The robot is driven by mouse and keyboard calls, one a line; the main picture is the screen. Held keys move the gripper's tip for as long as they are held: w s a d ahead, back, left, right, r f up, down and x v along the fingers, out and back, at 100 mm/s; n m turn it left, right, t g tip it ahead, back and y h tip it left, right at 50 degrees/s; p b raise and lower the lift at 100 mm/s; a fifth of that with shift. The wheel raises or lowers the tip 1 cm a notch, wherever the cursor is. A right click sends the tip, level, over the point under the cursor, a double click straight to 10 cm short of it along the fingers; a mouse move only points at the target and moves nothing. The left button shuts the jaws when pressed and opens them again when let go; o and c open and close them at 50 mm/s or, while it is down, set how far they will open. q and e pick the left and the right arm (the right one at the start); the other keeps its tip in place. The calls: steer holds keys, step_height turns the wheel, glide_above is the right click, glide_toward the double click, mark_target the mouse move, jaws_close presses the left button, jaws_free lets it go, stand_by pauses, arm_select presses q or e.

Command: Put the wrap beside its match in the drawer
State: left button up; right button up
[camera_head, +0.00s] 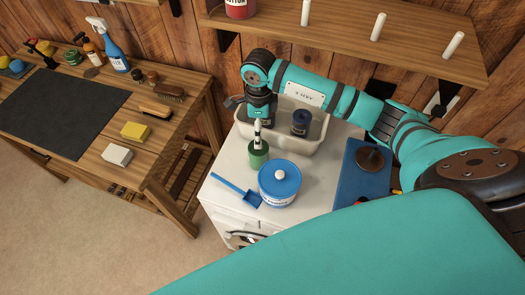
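My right arm reaches in from the right, and its gripper (257,139) points down in front of a white bin (322,143) on the white cabinet. A green roll-like thing (258,155), perhaps a wrap, is directly below the fingers, at or touching their tips. The fingers are seen narrowly, so their gap and any grip are unclear. A dark navy roll (300,123) stands in the bin; another dark thing there is partly hidden behind the gripper. The cabinet front (230,222) has a handle low down; I cannot tell whether a drawer is open. My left gripper is out of view.
A blue-lidded tub (279,184) and blue scoop (240,191) are close in front of the gripper. A blue board (358,185) with a dark round object lies right. A pegged shelf (350,32) overhangs behind. The left bench (162,150) holds brushes, blocks and bottles.

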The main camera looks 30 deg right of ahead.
mark_target(259, 155)
steer(key=f+b, duration=0.2)
steer(key=f, duration=0.2)
steer(key=f+b, duration=0.2)
steer(key=f, duration=0.2)
steer(key=f+b, duration=0.3)
steer(key=f, duration=0.1)
steer(key=shift+a, duration=0.25)
steer(key=shift+w+f, duration=0.1)
steer(key=shift+w, duration=0.1)
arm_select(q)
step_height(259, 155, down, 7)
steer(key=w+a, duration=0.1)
arm_select(e)
steer(key=shift+d, duration=0.1)
